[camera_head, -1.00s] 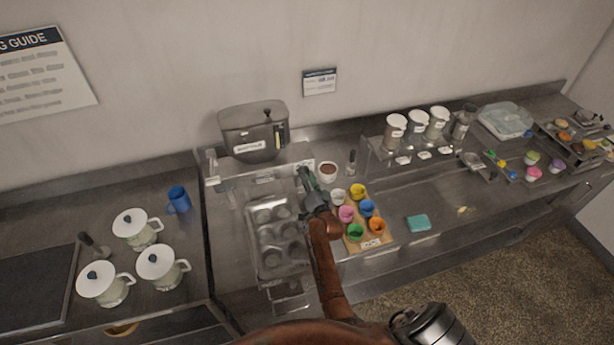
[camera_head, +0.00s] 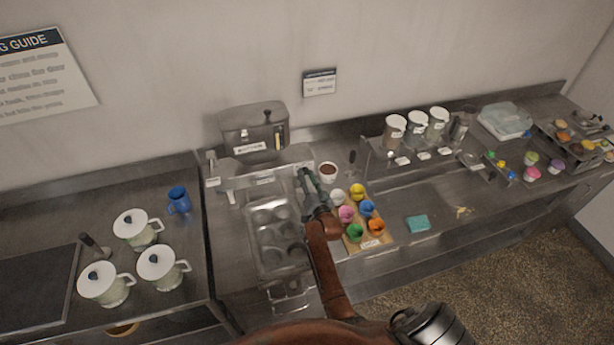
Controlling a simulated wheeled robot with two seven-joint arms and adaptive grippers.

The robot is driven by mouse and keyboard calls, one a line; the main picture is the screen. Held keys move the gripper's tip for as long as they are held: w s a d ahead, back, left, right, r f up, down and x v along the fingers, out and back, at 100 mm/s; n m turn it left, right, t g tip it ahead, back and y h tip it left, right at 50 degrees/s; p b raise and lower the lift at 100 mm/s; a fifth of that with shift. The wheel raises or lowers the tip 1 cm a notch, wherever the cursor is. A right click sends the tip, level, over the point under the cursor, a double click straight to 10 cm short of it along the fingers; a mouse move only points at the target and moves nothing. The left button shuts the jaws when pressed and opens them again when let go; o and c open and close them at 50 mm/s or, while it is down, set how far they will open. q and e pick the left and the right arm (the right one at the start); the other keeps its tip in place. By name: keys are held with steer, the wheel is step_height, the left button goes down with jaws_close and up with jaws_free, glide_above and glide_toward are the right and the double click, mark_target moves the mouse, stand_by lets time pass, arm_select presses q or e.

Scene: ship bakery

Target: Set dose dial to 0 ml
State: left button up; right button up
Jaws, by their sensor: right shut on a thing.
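The grey batter dispenser (camera_head: 252,132) stands at the back of the counter, with a label and a small yellow-marked gauge on its front. A metal rail (camera_head: 262,178) runs below it. My right gripper (camera_head: 306,177) is at the right end of this rail, its arm reaching up from the bottom of the view. It is shut on a small part there, which I take to be the dose dial. The gripper hides the dial, so its setting cannot be read. My left gripper is not in view.
A muffin tin (camera_head: 274,243) lies below the rail, left of my right arm. A board with several coloured cups (camera_head: 368,243) is close on the arm's right. A brown-filled cup (camera_head: 328,172) stands right of the gripper. Lidded white jugs (camera_head: 138,229) and a blue mug (camera_head: 179,200) stand left.

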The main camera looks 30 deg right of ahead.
steer(key=shift+n, duration=2.9)
steer(key=o, duration=1.1)
steer(key=shift+o, duration=0.2)
steer(key=shift+s, duration=0.1)
steer(key=v, duration=1.1)
steer(key=shift+s, duration=0.4)
